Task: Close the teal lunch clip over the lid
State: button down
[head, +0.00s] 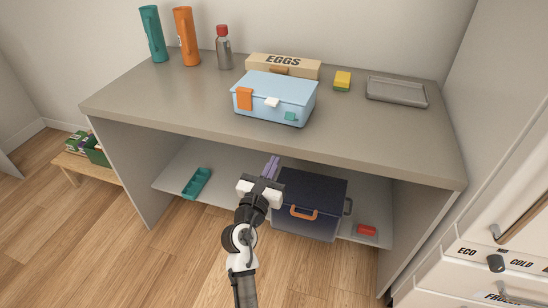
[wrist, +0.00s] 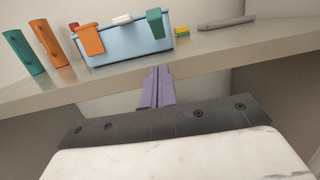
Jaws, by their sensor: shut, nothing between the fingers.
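The light-blue lunch box (head: 272,86) stands on the counter with its lid down. The teal clip (head: 291,116) is low on its front face at the right end. In the wrist view the teal clip (wrist: 154,24) shows at the box's right end; its exact angle is hard to tell. A white clip (head: 272,102) is at the middle front and an orange clip (head: 244,98) at the left. My gripper (head: 271,162), with purple fingers, is shut and empty in front of the counter edge, below the box and apart from it. Its fingers also show in the wrist view (wrist: 158,72).
On the counter (head: 370,130) are teal and orange bottles (head: 186,37), a red-capped bottle (head: 223,48), an egg carton (head: 284,66), a sponge (head: 343,80) and a grey tray (head: 396,91). A dark case (head: 310,198) sits below. The counter in front of the box is clear.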

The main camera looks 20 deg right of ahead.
aim_at(283, 144)
jog(key=p+x, duration=0.1)
jog(key=x, duration=0.6)
jog(key=shift+w+d+r, duration=0.2)
jog(key=shift+w+d+r+p, duration=0.35)
jog(key=shift+w+r+p, duration=0.15)
jog(key=shift+r, duration=0.25)
jog(key=shift+w+d+r+p, duration=0.3)
jog(key=shift+w+r+p, duration=0.15)
jog(key=shift+r, duration=0.25)
